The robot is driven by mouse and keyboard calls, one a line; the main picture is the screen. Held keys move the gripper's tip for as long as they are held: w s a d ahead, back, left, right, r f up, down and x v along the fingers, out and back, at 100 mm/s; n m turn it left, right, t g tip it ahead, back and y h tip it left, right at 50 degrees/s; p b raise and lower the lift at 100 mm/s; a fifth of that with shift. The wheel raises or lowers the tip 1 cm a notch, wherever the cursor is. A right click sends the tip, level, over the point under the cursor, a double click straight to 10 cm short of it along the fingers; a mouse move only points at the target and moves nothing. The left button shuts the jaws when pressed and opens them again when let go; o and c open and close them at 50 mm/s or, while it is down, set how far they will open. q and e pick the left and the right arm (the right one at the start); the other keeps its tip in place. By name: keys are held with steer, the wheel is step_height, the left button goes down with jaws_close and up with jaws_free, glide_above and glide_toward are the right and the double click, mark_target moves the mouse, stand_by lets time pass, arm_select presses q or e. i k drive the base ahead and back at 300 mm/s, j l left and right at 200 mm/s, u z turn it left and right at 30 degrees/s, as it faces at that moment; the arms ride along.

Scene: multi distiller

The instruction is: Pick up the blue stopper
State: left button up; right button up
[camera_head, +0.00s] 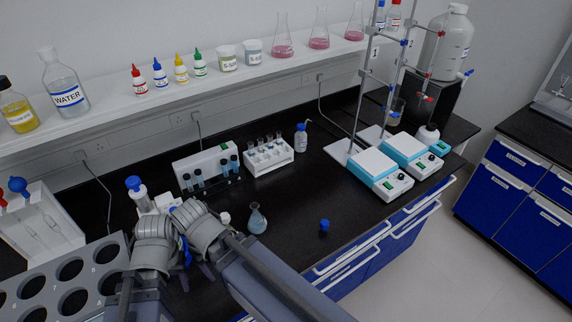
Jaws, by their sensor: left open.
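A small blue stopper (324,226) stands on the black bench, near its front edge and right of centre. Nothing touches it. A small conical flask (257,221) with pale blue liquid stands to its left. My left gripper (184,254) is at the lower left, well left of the stopper and apart from it. It is open, and its fingertips are largely hidden by my grey arm links. My right gripper cannot be made out.
Hotplates (381,174) with stands are at the right. A grey numbered rack (70,290) fills the lower left. The bench around the stopper is clear.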

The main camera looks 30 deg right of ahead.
mark_target(324, 224)
steer(key=k+l+z, duration=0.1)
steer(key=l+z, duration=0.75)
steer(key=k+l, duration=0.05)
